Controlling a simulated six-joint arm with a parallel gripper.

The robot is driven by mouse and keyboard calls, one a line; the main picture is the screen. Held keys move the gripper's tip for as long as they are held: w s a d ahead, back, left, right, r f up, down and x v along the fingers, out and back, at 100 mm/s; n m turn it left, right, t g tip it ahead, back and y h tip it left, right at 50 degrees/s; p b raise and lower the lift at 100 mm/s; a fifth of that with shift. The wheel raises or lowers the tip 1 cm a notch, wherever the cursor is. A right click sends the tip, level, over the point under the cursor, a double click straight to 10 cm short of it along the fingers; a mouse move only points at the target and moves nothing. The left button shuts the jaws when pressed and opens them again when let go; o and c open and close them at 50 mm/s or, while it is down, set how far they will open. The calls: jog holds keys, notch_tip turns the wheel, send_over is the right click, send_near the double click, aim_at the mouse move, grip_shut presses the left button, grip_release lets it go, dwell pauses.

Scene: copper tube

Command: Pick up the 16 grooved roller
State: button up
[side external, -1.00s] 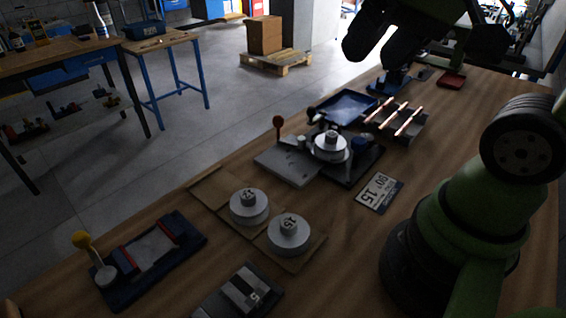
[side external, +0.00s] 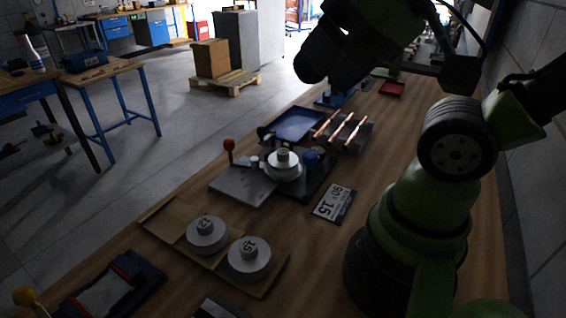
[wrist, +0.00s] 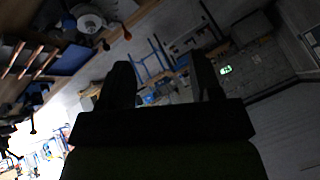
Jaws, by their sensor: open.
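Two grey grooved rollers sit flat on a wooden tray (side external: 162,212) in the side external view. The right roller (side external: 249,261) bears a number that looks like 15. The left roller (side external: 206,237) has a number too small to read surely. A third pale roller (side external: 284,167) is mounted on the bending tool; I cannot read a number on it. It also seems to show at the top of the wrist view (wrist: 88,20). I cannot tell which roller is the 16. My gripper (wrist: 162,82) has its two dark fingers apart, with nothing between them, high and away from the rollers.
A card (side external: 335,203) reading 90 and 15 lies right of the bending tool's grey plate (side external: 240,187). Copper tubes (side external: 341,130) rest on a rack behind, beside a blue tray (side external: 297,124). A red-barred fixture (side external: 108,287) stands at front left. Bare bench (side external: 300,240) lies right of the rollers.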

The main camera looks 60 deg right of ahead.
dwell(0.4)
jog(key=o, duration=0.4)
jog(key=shift+c, duration=0.2)
